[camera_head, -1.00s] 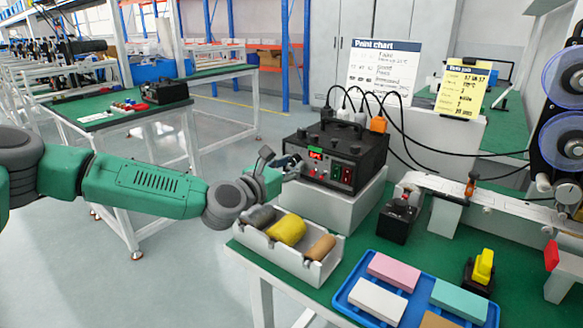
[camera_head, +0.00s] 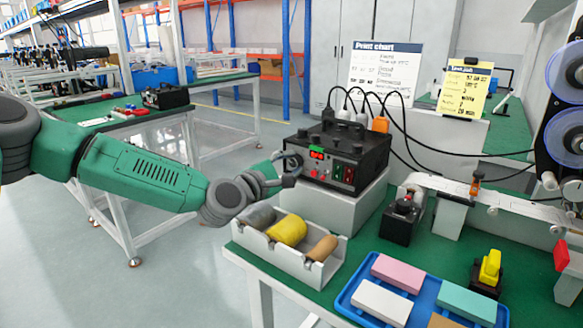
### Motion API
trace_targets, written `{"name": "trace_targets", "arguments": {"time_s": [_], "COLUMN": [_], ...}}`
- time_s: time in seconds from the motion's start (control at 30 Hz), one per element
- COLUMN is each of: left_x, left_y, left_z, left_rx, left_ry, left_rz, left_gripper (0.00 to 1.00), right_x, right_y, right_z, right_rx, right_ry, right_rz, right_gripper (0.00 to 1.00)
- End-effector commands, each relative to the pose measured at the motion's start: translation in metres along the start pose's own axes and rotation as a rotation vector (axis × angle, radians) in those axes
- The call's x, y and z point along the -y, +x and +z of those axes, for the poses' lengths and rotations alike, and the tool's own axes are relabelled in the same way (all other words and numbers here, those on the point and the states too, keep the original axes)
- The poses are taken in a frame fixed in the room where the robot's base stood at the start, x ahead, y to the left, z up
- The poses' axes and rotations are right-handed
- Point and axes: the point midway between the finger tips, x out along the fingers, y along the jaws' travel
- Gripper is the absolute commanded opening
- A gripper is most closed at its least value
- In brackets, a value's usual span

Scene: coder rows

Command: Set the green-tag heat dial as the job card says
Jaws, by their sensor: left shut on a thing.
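My left gripper (camera_head: 291,163) is at the left end of that front face, shut on a small part there that looks like a dial. The fingers hide most of it, and I cannot make out a green tag or the dial's mark. The yellow job card (camera_head: 466,89) stands behind the table; its writing is too small to read surely. My right gripper is not in view.
A white tray (camera_head: 262,246) with rolls lies below my left gripper. A blue tray (camera_head: 347,299) with coloured blocks is at the front. A black button box (camera_head: 400,218) and a yellow switch (camera_head: 490,266) stand to the right. A white chart (camera_head: 385,72) stands behind. Black cables arch over the box.

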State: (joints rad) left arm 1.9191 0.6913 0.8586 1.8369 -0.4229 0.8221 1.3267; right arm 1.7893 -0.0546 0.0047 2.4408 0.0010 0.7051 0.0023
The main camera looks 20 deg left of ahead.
Motion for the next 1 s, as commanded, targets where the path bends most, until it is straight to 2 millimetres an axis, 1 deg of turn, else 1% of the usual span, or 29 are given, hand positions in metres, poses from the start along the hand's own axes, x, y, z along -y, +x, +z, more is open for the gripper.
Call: {"name": "trace_targets", "arguments": {"time_s": [0.1, 0.6, 0.8, 1.0], "left_x": [0.0028, 0.0032, 0.0041, 0.0051], "left_y": [-0.0006, -0.0008, -0.0011, -0.0012], "left_z": [-0.0007, -0.0004, -0.0010, -0.0013], "left_rx": [-0.001, 0.001, 0.002, 0.003], "left_ry": [0.113, 0.578, 0.730, 0.836], "left_rz": [-0.006, -0.011, -0.013, -0.015], "left_gripper": [0.00, 0.00, 0.00, 0.00], "right_x": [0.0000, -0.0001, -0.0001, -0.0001], "right_y": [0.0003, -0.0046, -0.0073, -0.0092], "right_z": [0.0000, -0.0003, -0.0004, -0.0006], "right_rx": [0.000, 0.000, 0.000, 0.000], "right_ry": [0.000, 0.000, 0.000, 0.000], "right_rz": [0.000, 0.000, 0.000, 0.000], "right_gripper": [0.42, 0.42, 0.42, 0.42]}}
